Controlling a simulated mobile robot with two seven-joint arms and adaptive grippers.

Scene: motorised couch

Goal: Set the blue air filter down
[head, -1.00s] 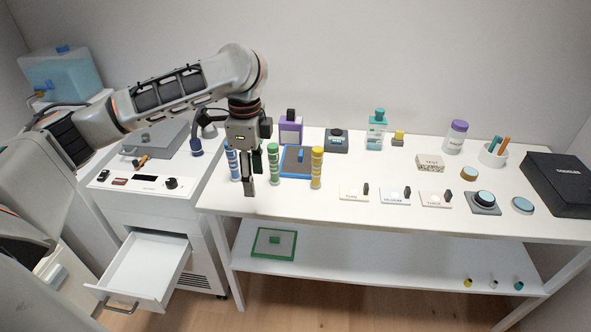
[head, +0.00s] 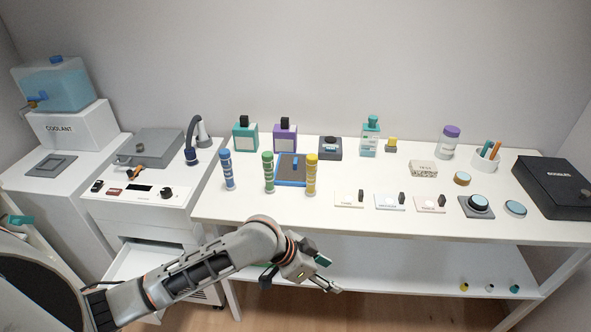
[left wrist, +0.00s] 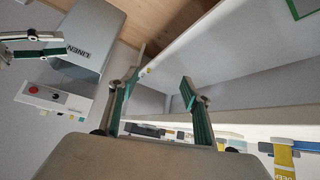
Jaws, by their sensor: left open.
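The blue air filter (head: 291,183), a dark panel in a blue frame with a blue handle, lies flat on the tabletop. The green tube (head: 268,173) and yellow tube (head: 312,174) stand at its front corners and hide parts of it. My left gripper (head: 331,287) is open and empty, in front of and below the table's front edge, well apart from the filter. In the left wrist view its fingers (left wrist: 160,88) are spread with nothing between them. Another gripper, seemingly my right one (left wrist: 62,45), shows at the upper left there; its opening is unclear.
The white table (head: 400,221) has bottles at the back and labelled plates in front. A lower shelf (head: 400,272) runs beneath. A blue tube (head: 227,171) stands left of the filter. An open drawer (head: 128,262) juts from the cabinet at left, partly behind my arm.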

